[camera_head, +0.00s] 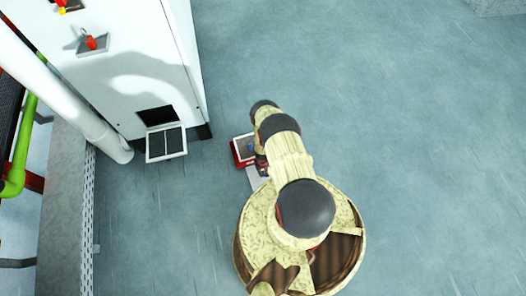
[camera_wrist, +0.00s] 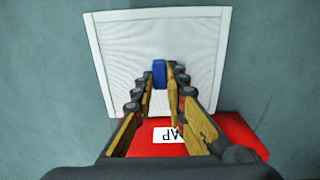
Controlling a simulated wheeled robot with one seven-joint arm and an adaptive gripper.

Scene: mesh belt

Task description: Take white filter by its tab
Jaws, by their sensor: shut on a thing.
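The white filter (camera_wrist: 120,45) is a square panel with a raised rim and fine mesh, seen at the top of the wrist view. Its blue tab (camera_wrist: 159,72) stands near the middle of its face. My gripper (camera_wrist: 163,80) is shut on the tab, one finger on each side. In the head view the filter (camera_head: 243,146) shows as a small pale-framed, grey panel beside my arm. My gripper there is mostly hidden by the arm.
A red box (camera_wrist: 237,130) with a white label lies below the filter in the wrist view. In the head view, a white cabinet (camera_head: 140,75) has a dark opening and a lowered flap (camera_head: 166,144). A white pipe (camera_head: 60,95) runs at left. The floor at right is clear.

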